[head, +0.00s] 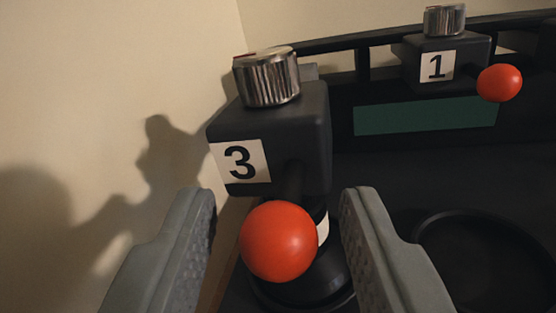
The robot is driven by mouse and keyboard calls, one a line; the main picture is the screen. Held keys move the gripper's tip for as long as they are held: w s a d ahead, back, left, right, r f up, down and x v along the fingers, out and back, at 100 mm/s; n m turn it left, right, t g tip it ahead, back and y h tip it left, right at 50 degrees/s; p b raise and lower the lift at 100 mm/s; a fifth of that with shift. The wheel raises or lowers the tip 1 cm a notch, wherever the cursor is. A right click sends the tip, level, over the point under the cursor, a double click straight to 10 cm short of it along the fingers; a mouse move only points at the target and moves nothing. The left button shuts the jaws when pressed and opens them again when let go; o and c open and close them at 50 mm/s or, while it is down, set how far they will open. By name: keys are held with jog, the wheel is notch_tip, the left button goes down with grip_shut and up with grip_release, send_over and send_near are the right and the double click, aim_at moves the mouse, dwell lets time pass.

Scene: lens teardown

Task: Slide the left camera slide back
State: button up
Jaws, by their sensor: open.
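The left camera slide appears to be the black block (310,130) marked with a white "3" label and topped by a silver ribbed knob (268,77). A red ball handle (278,241) sticks out from its front, below the block. My gripper (278,205) is open, with one grey finger on each side of the red ball. Gaps show between the ball and both fingers in this view. The lower ends of the fingers run out of the picture.
A second black block (446,64) labelled "1", with a silver knob and a red ball (499,83), stands farther back at right. A dark green panel (425,116) lies below it. A round black recess (490,262) is at lower right. A beige wall (110,90) is close at left.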

aim_at(306, 126)
jog(key=shift+w+d, duration=0.1)
jog(key=shift+w, duration=0.35)
grip_shut()
jog(key=w+d, duration=0.1)
jog(key=w, duration=0.1)
jog(key=w+d, duration=0.1)
jog(key=w, duration=0.4)
jog(key=shift+w+d, duration=0.35)
jog(key=shift+d, duration=0.05)
grip_release()
